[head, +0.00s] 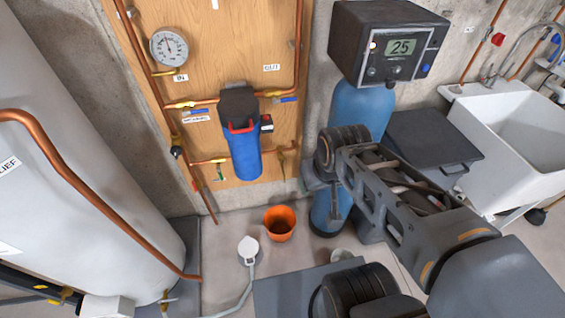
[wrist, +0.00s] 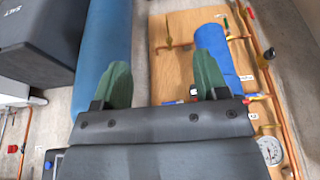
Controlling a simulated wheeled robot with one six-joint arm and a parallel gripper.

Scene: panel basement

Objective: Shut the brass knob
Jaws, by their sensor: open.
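The wooden panel (head: 220,60) carries copper pipe with several brass fittings. One brass valve (head: 181,104) with a blue handle sits at the left, and another brass valve (head: 272,93) with a blue handle sits at the right. Lower down are a brass fitting (head: 218,161) with a green handle and a small brass-coloured fitting (head: 284,158) at the right. I cannot tell which of these is the brass knob. My gripper (wrist: 163,82) is open in the wrist view, its two green fingers apart with nothing between them. Its fingertips are hidden in the head view.
A blue filter housing (head: 243,150) hangs mid-panel below a round gauge (head: 169,47). A blue tank (head: 360,107) with a display head stands right of the panel. A white sink (head: 510,130) is at right.

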